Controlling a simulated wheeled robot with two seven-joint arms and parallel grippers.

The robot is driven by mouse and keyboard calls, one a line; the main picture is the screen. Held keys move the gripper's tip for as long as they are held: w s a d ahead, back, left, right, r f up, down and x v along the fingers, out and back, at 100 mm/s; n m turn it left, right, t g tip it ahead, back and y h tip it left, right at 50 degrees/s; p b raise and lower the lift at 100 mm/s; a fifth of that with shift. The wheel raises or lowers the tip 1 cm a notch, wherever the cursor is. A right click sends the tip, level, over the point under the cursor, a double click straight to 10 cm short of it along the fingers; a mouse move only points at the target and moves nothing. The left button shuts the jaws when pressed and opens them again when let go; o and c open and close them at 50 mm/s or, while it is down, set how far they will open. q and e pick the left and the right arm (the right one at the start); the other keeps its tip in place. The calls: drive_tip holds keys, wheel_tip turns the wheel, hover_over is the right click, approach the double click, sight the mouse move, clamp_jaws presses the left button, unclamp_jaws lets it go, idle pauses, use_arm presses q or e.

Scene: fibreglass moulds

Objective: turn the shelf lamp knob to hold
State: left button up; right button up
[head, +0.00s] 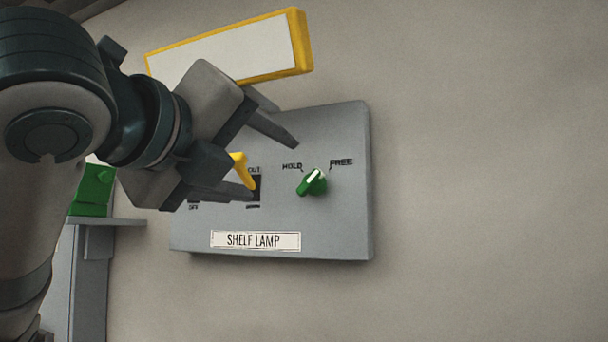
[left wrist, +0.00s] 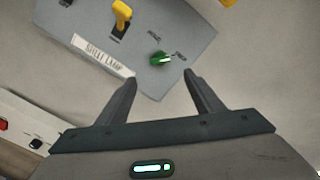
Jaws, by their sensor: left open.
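The shelf lamp panel (head: 340,225) is a grey box on the wall with a "SHELF LAMP" label. Its green knob (head: 312,183) sits below the words HOLD and FREE, and its white mark points up and right, towards FREE. The knob also shows in the left wrist view (left wrist: 160,59), just beyond my fingertips and between their lines. My left gripper (head: 274,171) is open and empty in front of the panel, and both its fingers show in the left wrist view (left wrist: 160,77). The knob is clear of the fingers. My right gripper is in neither view.
A yellow lever (head: 240,167) in a dark slot is left of the knob, partly behind my left gripper. A yellow-framed white board (head: 235,52) is above the panel. A green object (head: 92,190) stands at the left. The wall right of the panel is bare.

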sight(307, 181)
use_arm(q)
drive_tip(key=p+x, duration=0.7)
drive_tip(key=x, duration=0.7)
drive_tip(key=shift+r, duration=0.15)
drive_tip(key=shift+w+d, duration=0.2)
drive_tip(key=shift+w, duration=0.2)
drive_tip(key=shift+c, duration=0.2)
drive_tip(key=c, duration=1)
